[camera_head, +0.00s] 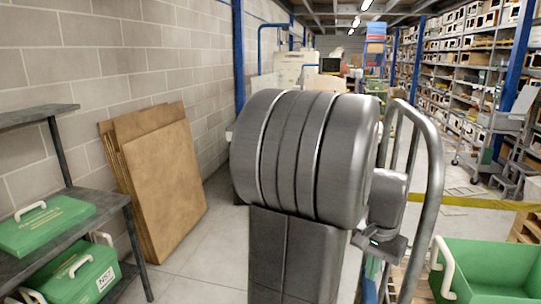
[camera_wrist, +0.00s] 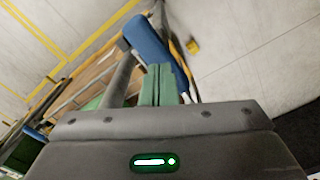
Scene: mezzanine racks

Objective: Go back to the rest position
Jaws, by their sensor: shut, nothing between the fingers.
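My gripper (camera_wrist: 159,70) shows in the wrist view as two teal fingers, pressed together, beyond the grey wrist housing with its green light. They hold nothing. In the head view my dark grey arm fills the middle, and a small part of the teal fingers (camera_head: 371,270) shows below the wrist, pointing down.
Green cases (camera_head: 47,224) sit on a dark shelf (camera_head: 75,245) at left. Cardboard sheets (camera_head: 165,190) lean on the block wall. A curved grey tube frame (camera_head: 433,170) stands close right of my wrist. A green crate (camera_head: 490,270) is at lower right.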

